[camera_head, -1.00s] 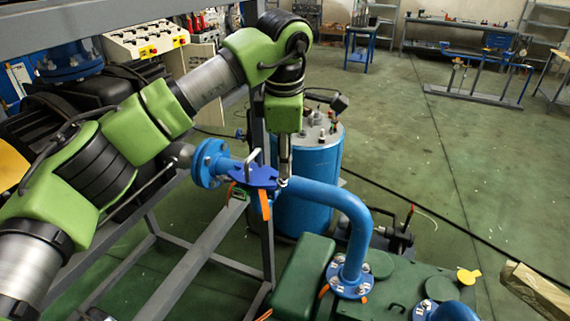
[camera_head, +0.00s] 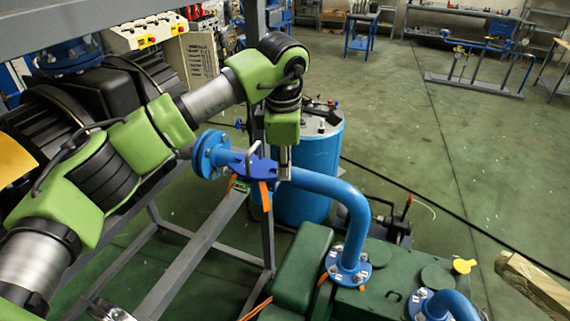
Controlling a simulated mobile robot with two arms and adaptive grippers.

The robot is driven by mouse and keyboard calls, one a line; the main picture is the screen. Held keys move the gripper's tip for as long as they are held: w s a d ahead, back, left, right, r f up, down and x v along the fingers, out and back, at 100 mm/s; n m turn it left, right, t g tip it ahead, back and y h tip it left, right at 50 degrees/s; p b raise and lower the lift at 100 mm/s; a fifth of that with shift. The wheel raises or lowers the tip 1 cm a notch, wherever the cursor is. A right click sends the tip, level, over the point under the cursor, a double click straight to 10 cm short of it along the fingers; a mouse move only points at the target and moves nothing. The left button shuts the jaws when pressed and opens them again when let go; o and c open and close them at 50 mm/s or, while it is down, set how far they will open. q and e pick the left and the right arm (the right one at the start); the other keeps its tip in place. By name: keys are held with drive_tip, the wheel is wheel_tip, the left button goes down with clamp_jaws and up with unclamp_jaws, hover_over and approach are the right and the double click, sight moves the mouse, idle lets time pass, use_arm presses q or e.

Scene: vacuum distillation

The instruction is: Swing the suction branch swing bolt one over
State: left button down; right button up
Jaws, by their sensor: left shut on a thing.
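The suction branch is a blue pipe (camera_head: 340,198) that runs from a dark blue flanged joint (camera_head: 262,172) and bends down to the green machine. A silver U-shaped handle (camera_head: 254,153) stands up on the joint. My left gripper (camera_head: 285,174) points down at the right edge of the joint, where the pipe begins. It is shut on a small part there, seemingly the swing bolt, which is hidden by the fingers. Orange pieces (camera_head: 265,196) hang below the joint. My right gripper is out of view.
A blue tank (camera_head: 318,165) stands close behind the joint. A grey frame (camera_head: 190,265) lies below and left. The green machine (camera_head: 380,292) with bolted flanges fills the lower right. A wooden beam (camera_head: 535,288) is at far right. Open floor lies beyond.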

sight(268, 170)
use_arm(q)
drive_tip(key=shift+w+a+r+g+h+b, duration=0.1)
drive_tip(key=shift+w+a+g+h+b, duration=0.15)
drive_tip(key=shift+a+h+b, duration=0.25)
drive_tip(key=shift+w+a+r+g+h+b, duration=0.1)
drive_tip(key=shift+a+g+h+b, duration=0.2)
drive_tip(key=shift+h+b, duration=0.25)
drive_tip(key=shift+w+a+r+n+g+h+b, duration=0.15)
drive_tip(key=shift+w+a+g+h+b, duration=0.25)
drive_tip(key=shift+h, duration=0.45)
drive_tip(key=shift+w+a+n+g+h+b, duration=0.15)
drive_tip(key=shift+a+h+b, duration=0.15)
drive_tip(key=shift+a+h, duration=0.4)
drive_tip(key=shift+s+d, duration=0.1)
drive_tip(key=shift+s, duration=0.05)
drive_tip(key=c, duration=2.2)
unclamp_jaws()
